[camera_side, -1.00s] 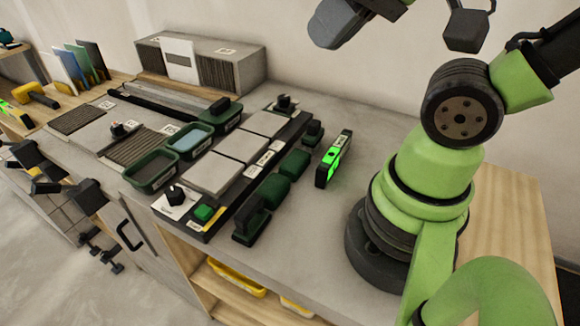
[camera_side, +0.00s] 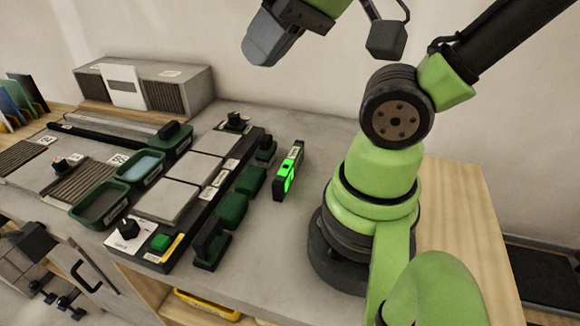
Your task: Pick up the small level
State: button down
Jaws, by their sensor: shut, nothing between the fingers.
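The small level (camera_side: 289,172) is a slim black bar with bright green glowing parts. It stands on the grey worktop, right of the black-edged tile fixture and left of my arm's base. My gripper (camera_side: 268,42) shows at the top of the picture, high above the worktop and behind the level as seen here. It is a grey-blue block at the end of my green wrist, shut and empty. It is well apart from the level, and its fingertips are small and hard to make out.
Grey tiles (camera_side: 167,200) lie in the fixture, with a knob (camera_side: 127,229) and green button (camera_side: 161,242) at its front. Green blocks (camera_side: 231,209) line its right side. Green trays (camera_side: 100,205) stand to its left. A grey vented box (camera_side: 150,85) stands behind. Worktop right of the level is bare.

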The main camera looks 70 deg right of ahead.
dwell(0.3)
jog(key=c, duration=0.9)
grip_release()
jog(key=m+g+h, duration=0.2)
jog(key=m+g, duration=0.5)
jog(key=m, duration=0.7)
send_over(281, 176)
notch_tip(281, 176, down, 20)
jog(key=shift+s+a+r, duration=0.1)
jog(key=shift+s+r, duration=0.05)
jog(key=shift+r, duration=0.1)
jog(key=shift+s+f, duration=0.1)
jog(key=shift+f, duration=0.55)
jog(key=shift+w+f, duration=0.15)
jog(key=shift+f, duration=2.1)
jog(key=shift+w+f, duration=0.1)
jog(key=shift+f, duration=2.15)
